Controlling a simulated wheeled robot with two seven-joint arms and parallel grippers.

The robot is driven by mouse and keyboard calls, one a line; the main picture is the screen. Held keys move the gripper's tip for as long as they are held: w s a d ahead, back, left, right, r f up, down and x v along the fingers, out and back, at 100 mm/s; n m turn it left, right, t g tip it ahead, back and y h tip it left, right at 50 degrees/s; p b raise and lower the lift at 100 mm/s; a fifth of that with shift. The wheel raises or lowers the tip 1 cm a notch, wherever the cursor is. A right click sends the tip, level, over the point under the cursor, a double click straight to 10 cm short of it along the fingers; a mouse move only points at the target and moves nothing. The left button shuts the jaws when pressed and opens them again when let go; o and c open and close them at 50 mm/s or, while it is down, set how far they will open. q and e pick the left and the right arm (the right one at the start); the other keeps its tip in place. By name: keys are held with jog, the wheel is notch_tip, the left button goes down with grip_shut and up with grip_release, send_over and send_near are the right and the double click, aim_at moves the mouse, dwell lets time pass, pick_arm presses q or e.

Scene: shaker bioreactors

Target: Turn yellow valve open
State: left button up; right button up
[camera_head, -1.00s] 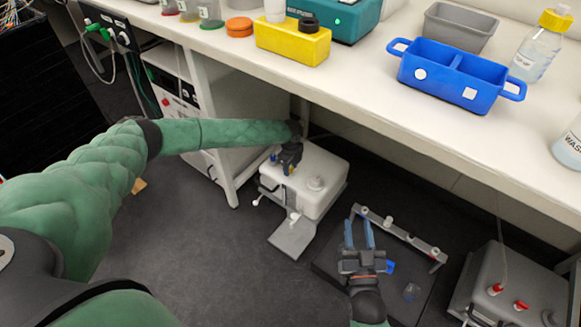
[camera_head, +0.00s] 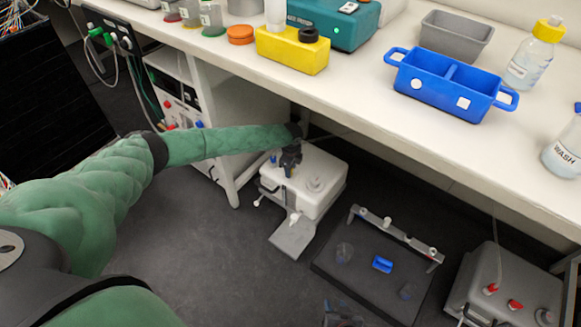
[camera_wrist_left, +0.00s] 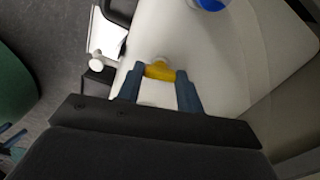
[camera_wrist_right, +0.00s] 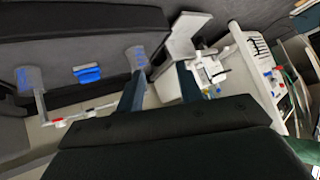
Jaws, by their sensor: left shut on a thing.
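The yellow valve (camera_wrist_left: 160,70) sits on top of a white container and shows between the fingers of my left gripper (camera_wrist_left: 160,92) in the left wrist view. The fingers are closed around it, one on each side. In the head view my left gripper (camera_head: 289,168) is over the left part of the white container (camera_head: 322,190), under the bench, and hides most of the valve. A blue valve (camera_wrist_left: 208,3) is beside it on the same container. My right gripper (camera_head: 343,318) is at the bottom edge of the head view; its fingers (camera_wrist_right: 158,85) stand apart and empty in the right wrist view.
A dark shaker platform (camera_head: 350,268) with a grey rail, a blue piece (camera_head: 382,264) and clear vessels lies right of the container. A grey container (camera_head: 510,290) with red valves stands further right. The bench (camera_head: 350,100) overhangs the container.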

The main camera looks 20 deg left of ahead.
pick_arm(q)
jog(key=shift+n, duration=0.3)
pick_arm(e)
jog(key=s+f+g, duration=0.1)
jog(key=s+f, duration=0.2)
jog(key=s, duration=0.1)
pick_arm(q)
jog(key=shift+p, duration=0.4)
jog(key=n+p, duration=0.4)
jog(key=shift+s+r, duration=0.1)
jog(key=shift+r, duration=0.05)
jog(key=n+p, duration=0.2)
jog(key=n, duration=0.1)
jog(key=n+p, duration=0.2)
jog(key=n, duration=0.1)
jog(key=shift+p, duration=0.4)
jog(key=n+p, duration=0.2)
jog(key=n, duration=0.2)
jog(key=shift+p, duration=0.4)
jog(key=shift+n, duration=0.5)
pick_arm(e)
notch_tip(320, 180, up, 30)
jog(key=w+g, duration=0.1)
jog(key=g, duration=0.2)
jog(key=shift+w+d+r+n, duration=0.25)
jog(key=shift+w+d+n, duration=0.1)
jog(key=shift+d+n, duration=0.05)
pick_arm(q)
jog(key=o, duration=1)
